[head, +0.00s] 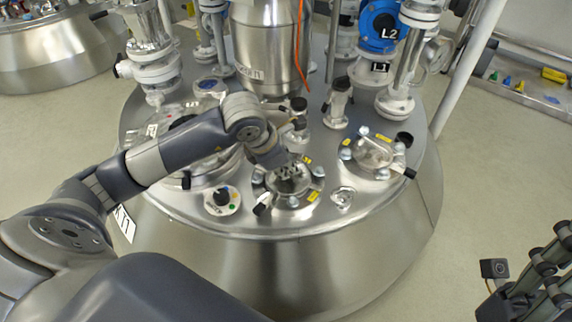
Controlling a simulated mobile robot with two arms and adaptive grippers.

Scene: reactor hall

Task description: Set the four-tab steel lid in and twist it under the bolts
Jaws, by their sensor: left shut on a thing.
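My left gripper (290,178) reaches down over the middle port on the vessel top and is shut on the four-tab steel lid (287,188). The lid is mostly hidden under the fingers, inside or just over the port's ring. I cannot tell whether it is fully seated or whether its tabs lie under the bolts. Pale-headed bolts (318,171) stand around the ring, and one more shows at its front (293,202). A black-tipped handle (262,208) sticks out at the front left. My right gripper (535,285) is partly in view at the lower right, away from the vessel.
A similar port (372,152) with bolts and a black-tipped handle lies to the right. A round knob panel (222,199) is at the left. A tall steel cylinder (266,45) and pipes stand behind. The vessel's front rim (290,235) is clear.

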